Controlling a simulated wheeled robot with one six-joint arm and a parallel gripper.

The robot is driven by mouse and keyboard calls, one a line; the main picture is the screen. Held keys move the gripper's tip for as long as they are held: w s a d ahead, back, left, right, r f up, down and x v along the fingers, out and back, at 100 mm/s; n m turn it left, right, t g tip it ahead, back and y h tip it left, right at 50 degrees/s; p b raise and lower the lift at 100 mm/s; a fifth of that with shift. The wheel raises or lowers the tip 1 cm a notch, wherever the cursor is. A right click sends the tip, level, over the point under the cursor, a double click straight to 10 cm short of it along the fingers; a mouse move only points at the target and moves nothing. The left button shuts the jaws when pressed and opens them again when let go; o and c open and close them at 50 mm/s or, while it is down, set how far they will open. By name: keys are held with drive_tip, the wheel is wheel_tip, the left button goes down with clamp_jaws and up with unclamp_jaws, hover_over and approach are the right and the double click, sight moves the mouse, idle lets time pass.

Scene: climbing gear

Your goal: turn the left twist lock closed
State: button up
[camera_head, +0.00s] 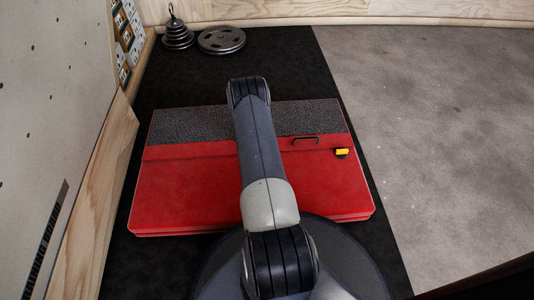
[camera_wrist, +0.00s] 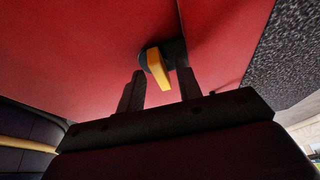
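In the wrist view a twist lock has a yellow lever (camera_wrist: 158,69) on a dark round base (camera_wrist: 176,50), set by a seam in the red surface. The lever points down and slightly right in the picture. My gripper (camera_wrist: 161,73) is open, with one dark finger on each side of the lever and a gap on both sides. I cannot tell how deep the lever sits between them. In the head view my arm hides my gripper and this lock. Another yellow-and-black lock (camera_head: 342,153) shows on the right of the red case (camera_head: 180,190).
The case has a grey speckled strip (camera_head: 185,125) and a black handle (camera_head: 305,139). It lies on a black mat (camera_head: 275,65). Weight plates (camera_head: 221,40) and a weight stack (camera_head: 177,36) stand behind it. A pale climbing wall (camera_head: 50,100) is at left; grey floor at right is clear.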

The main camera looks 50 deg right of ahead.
drive_tip(key=shift+r, duration=0.1)
drive_tip(key=p+v, duration=0.4)
drive_tip(key=v, duration=0.6)
drive_tip(key=shift+a+r, duration=0.2)
drive_tip(key=shift+r, duration=0.1)
drive_tip(key=b+x, duration=0.4)
drive_tip(key=x, duration=0.7)
drive_tip(key=shift+w+d, duration=0.1)
drive_tip(key=shift+r, duration=0.1)
